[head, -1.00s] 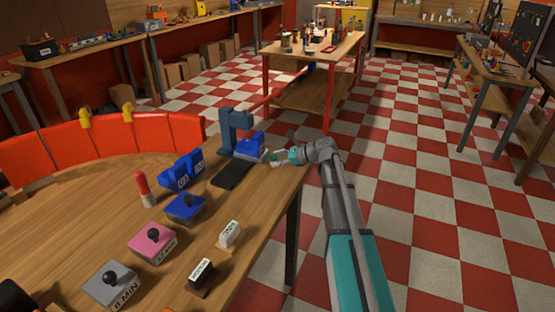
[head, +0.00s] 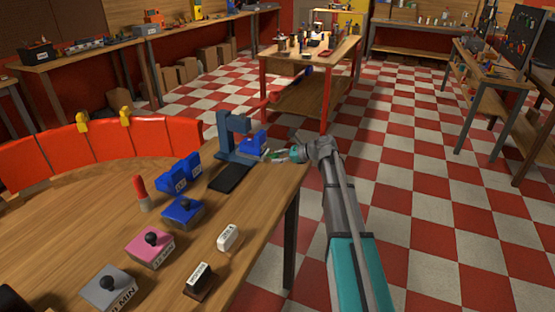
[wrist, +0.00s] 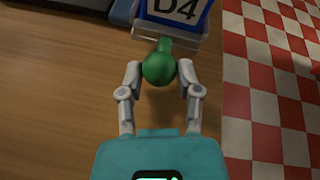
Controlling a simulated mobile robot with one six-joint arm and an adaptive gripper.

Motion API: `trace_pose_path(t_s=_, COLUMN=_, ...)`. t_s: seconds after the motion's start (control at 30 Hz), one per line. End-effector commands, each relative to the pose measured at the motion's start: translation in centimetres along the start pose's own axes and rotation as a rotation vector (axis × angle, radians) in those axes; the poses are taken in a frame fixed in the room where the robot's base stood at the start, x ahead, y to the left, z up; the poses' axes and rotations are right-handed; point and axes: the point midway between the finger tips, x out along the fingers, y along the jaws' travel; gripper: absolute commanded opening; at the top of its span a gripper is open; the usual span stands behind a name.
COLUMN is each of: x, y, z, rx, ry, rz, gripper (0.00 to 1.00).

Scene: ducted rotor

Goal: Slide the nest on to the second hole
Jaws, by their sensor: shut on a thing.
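The nest is a blue block (head: 253,141) on a pale slide plate beside the dark blue-grey press frame (head: 232,135), near the table's far right corner. In the wrist view the nest (wrist: 176,10) shows a white "D4" label. Its green knob (wrist: 160,68) sticks out toward me. My gripper (head: 272,155) reaches in from the right over the table edge. In the wrist view my gripper (wrist: 160,75) has a finger on each side of the knob and is shut on it. The holes are not visible in either view.
A black pad (head: 230,177) lies in front of the press. Bare table lies left of the knob.

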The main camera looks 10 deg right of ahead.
Motion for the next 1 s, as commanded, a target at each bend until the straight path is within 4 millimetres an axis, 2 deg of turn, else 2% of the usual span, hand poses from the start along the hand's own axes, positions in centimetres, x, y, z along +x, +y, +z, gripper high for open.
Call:
trace_pose_path(t_s=0.07, x=-0.1, y=-0.6, z=0.0, rx=0.002, ry=-0.001, rz=-0.013, gripper=0.0)
trace_pose_path(t_s=0.1, x=-0.1, y=-0.6, z=-0.1, rx=0.002, ry=-0.001, rz=-0.014, gripper=0.48)
trace_pose_path(t_s=0.27, x=-0.1, y=-0.6, z=-0.1, rx=0.002, ry=-0.001, rz=-0.013, gripper=0.78)
trace_pose_path(t_s=0.77, x=-0.1, y=-0.1, z=0.0, rx=0.001, ry=-0.001, rz=-0.008, gripper=0.78)
trace_pose_path(t_s=1.0, x=0.1, y=1.5, z=0.4, rx=0.001, ry=0.0, rz=-0.008, gripper=0.78)
